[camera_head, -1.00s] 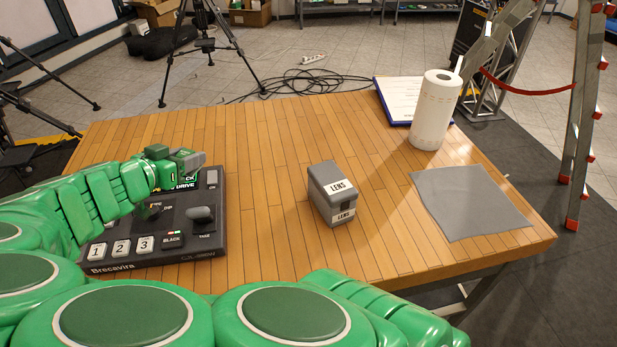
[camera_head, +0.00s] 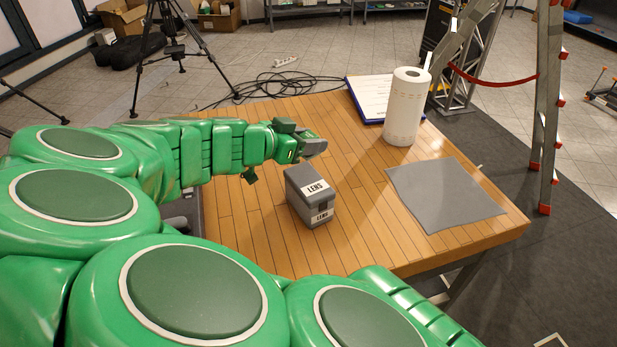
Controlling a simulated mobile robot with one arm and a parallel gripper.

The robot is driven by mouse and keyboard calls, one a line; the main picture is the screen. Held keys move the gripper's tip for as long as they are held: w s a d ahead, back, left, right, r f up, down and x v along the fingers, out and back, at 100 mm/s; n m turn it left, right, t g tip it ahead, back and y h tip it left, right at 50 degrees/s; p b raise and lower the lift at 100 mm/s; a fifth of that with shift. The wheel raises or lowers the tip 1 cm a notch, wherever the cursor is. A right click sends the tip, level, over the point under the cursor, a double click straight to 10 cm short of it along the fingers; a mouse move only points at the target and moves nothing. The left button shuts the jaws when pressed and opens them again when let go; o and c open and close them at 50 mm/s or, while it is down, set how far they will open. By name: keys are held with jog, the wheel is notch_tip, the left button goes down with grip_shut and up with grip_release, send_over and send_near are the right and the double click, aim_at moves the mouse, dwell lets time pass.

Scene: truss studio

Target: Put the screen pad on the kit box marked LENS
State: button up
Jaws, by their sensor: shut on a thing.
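The kit box marked LENS (camera_head: 312,196) is a small grey box with white LENS labels on its top and front. It stands upright in the middle of the wooden table. My gripper (camera_head: 314,148) is at the end of my green arm, above and just behind the box in the picture, apart from it. It is shut on a small grey thing, hard to tell from the grey fingertips. I cannot make out for certain that this is the screen pad. My arm hides most of the control console at the left.
A flat grey sheet (camera_head: 445,195) lies on the right of the table (camera_head: 255,235). A ladder (camera_head: 548,110) is beyond the right edge. The tabletop around the box is clear.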

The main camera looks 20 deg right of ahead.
aim_at(309, 180)
jog(key=shift+f, duration=3.9)
jog(key=shift+f, duration=0.1)
jog(key=o, duration=1)
jog(key=shift+o, duration=0.2)
jog(key=shift+a+r, duration=0.2)
jog(key=v, duration=1.1)
jog(key=shift+a+r, duration=0.2)
jog(key=shift+s, duration=0.1)
